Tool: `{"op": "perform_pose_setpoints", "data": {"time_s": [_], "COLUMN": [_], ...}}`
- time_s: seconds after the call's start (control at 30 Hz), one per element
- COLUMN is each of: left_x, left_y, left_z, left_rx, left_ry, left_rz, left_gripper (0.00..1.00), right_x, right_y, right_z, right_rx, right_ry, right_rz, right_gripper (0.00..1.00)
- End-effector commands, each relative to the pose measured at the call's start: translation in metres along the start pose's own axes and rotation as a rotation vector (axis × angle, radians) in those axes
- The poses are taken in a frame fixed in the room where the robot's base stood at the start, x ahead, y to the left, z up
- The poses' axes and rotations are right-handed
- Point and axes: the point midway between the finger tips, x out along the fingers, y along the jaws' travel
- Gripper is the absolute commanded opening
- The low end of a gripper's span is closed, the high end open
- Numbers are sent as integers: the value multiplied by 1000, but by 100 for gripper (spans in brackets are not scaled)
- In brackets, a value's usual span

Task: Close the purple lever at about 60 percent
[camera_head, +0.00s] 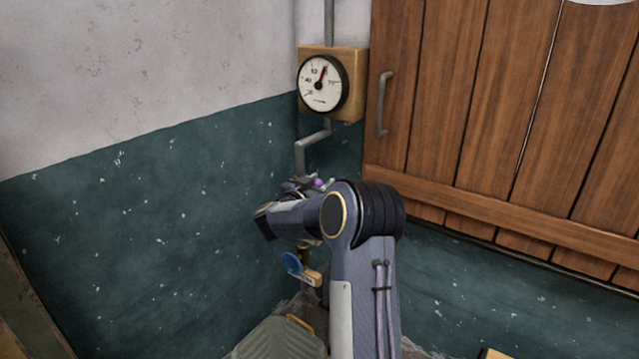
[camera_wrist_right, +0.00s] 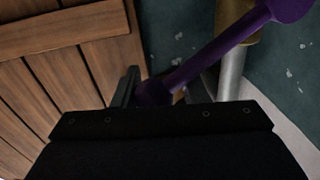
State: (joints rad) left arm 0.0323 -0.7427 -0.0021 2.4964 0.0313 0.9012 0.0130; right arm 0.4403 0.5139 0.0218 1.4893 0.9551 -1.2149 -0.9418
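The purple lever (camera_wrist_right: 228,40) runs diagonally across the wrist view, from a knob at the upper right down to the black body of my right gripper. Its lower end lies close beside one dark finger, and I cannot tell whether the fingers press on it. In the head view only a small purple piece (camera_head: 318,183) shows, beside my right gripper (camera_head: 298,187), below the bent grey pipe. My right wrist and forearm hide most of the lever there. My left gripper is not in view.
A round gauge (camera_head: 322,84) on a wooden block has its red needle pointing nearly straight up. A blue round handle (camera_head: 292,264) with a wooden tag (camera_head: 312,275) hangs below my arm. A wooden shutter (camera_head: 450,110) with a grey handle (camera_head: 383,104) is at right. The left wall is clear.

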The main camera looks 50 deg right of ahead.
Motion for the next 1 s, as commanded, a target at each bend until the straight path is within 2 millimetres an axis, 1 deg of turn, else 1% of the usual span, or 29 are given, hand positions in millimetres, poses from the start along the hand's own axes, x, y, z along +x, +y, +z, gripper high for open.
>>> {"op": "perform_pose_setpoints", "data": {"time_s": [0.03,0.2,0.23,0.43,0.57,0.77,1.0], "left_x": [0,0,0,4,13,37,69], "left_y": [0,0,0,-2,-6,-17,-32], "left_z": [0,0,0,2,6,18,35], "left_rx": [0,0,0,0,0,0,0], "left_ry": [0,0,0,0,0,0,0], "left_rz": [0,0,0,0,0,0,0], "left_gripper": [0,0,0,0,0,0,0], "right_x": [0,0,0,0,-1,-2,-2], "right_y": [0,0,0,1,4,12,19], "right_z": [0,0,0,4,11,27,48], "right_rx": [-1,-2,-2,6,43,159,342], "right_ry": [0,-1,-1,-1,2,12,29], "right_rz": [0,0,0,0,0,1,-1], "right_gripper": [25,3,0,0,0,0,0]}}
